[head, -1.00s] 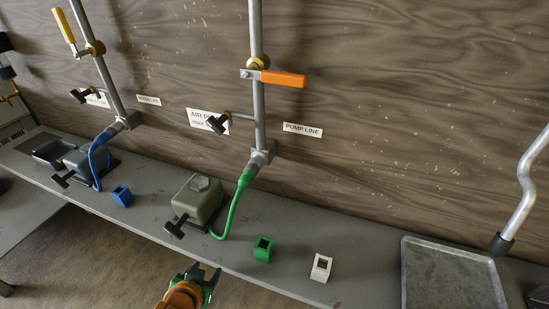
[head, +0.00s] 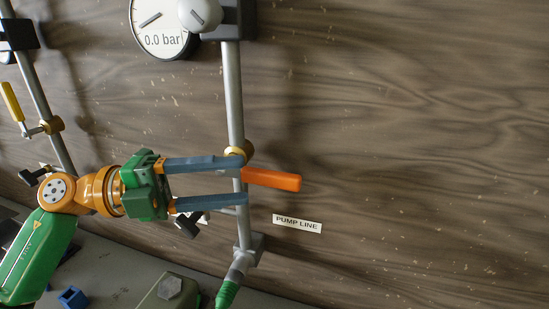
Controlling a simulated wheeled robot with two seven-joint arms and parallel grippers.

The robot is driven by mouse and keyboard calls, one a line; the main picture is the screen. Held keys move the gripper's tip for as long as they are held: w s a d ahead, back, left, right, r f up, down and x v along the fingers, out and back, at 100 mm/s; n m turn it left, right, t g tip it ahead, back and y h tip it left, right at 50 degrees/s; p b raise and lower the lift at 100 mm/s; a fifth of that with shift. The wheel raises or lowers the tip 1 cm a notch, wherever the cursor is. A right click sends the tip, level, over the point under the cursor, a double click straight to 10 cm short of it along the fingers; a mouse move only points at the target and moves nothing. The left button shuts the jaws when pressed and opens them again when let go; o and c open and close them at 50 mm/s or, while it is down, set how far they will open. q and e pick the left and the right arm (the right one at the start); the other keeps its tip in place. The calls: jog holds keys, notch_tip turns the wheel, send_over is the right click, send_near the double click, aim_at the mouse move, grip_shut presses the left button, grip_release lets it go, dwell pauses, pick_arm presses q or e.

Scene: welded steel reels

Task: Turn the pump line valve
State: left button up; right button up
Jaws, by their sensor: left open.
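The pump line valve has an orange lever handle (head: 272,179) that points right, nearly level, from the vertical grey pipe (head: 234,110). A brass fitting (head: 240,151) sits on the pipe at the lever's root. The PUMP LINE label (head: 297,223) is on the wall below the lever. My left gripper (head: 245,180) comes in from the left, open, with one blue-grey finger above the other. Its fingertips overlap the pipe in the picture, near the lever's root; I cannot tell whether they touch. My right gripper is out of view.
A round gauge (head: 164,25) reading 0.0 bar is above. A second pipe with a yellow lever (head: 12,101) stands at the left. A black-handled tap (head: 187,224) is below my gripper. The wooden wall to the right is clear.

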aim_at(280, 180)
pick_arm(q)
jog(key=w, duration=0.1)
jog(key=w+p, duration=0.1)
jog(key=shift+w+d+f, duration=0.3)
jog(key=shift+w+d, duration=0.05)
jog(key=shift+d, duration=0.05)
jog(key=s+d, duration=0.1)
jog(key=d, duration=0.1)
jog(key=s+d+p, duration=0.1)
jog(key=d, duration=0.1)
jog(key=s+d+r+p, duration=0.1)
jog(key=d, duration=0.1)
jog(key=shift+w+d+f, duration=0.1)
jog(key=shift+w+f, duration=0.05)
jog(key=shift+w, duration=0.2)
jog(key=shift+w+f, duration=0.2)
jog(key=shift+w, duration=0.25)
jog(key=shift+s, duration=0.25)
grip_shut()
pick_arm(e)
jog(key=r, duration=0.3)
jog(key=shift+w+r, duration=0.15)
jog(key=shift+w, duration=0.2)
